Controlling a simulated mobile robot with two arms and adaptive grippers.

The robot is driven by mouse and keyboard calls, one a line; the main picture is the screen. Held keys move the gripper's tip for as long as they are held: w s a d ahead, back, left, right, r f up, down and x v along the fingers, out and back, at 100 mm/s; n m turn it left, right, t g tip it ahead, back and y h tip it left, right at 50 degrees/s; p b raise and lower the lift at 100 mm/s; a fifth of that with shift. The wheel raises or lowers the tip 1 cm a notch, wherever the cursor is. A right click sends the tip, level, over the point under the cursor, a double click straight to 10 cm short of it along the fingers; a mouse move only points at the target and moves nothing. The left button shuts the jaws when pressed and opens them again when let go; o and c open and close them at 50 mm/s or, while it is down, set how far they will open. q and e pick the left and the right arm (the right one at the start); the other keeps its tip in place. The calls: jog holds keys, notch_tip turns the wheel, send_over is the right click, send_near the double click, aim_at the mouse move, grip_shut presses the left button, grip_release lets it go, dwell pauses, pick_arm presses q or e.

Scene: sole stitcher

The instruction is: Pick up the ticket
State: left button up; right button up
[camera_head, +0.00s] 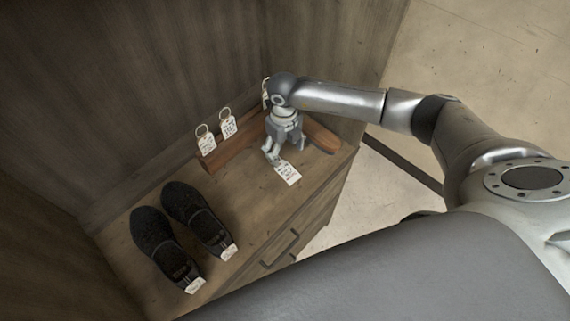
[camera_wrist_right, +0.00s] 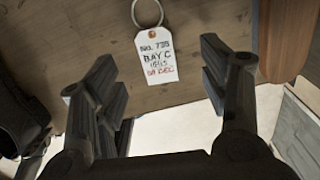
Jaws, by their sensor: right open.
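The ticket (camera_head: 288,172) is a white tag with printed lines, lying on the wooden top near its front edge. My right gripper (camera_head: 286,154) is open and points down just behind the ticket. In the wrist view the ticket appears between its two spread fingers, and nothing is held. Whether the fingers touch the surface I cannot tell. My left gripper is not in view.
A reddish-brown wooden rack (camera_head: 235,150) behind the gripper carries upright ringed tags (camera_head: 228,126). Two black shoes (camera_head: 158,240) with white tags at their heels stand at the left. Dark wooden walls close the back and left. A drawer handle (camera_head: 280,250) is on the front.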

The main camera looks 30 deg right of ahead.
aim_at(283, 167)
jog(key=shift+s+f, duration=0.1)
jog(key=shift+f, duration=0.7)
jog(key=shift+a+f+p, duration=0.1)
jog(key=shift+f+p, duration=0.2)
jog(key=f, duration=0.1)
jog(key=f+p, duration=0.1)
jog(key=f, duration=0.2)
jog(key=shift+s+a, duration=0.15)
jog(key=shift+a, duration=0.1)
jog(key=shift+f+p, duration=0.25)
jog(key=shift+p, duration=0.05)
jog(key=shift+f, duration=0.15)
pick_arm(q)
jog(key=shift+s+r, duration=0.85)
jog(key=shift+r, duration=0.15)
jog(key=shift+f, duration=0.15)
pick_arm(e)
jog(key=shift+f, duration=0.2)
pick_arm(q)
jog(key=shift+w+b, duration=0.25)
jog(key=shift+b, duration=0.05)
pick_arm(e)
jog(key=shift+c, duration=0.3)
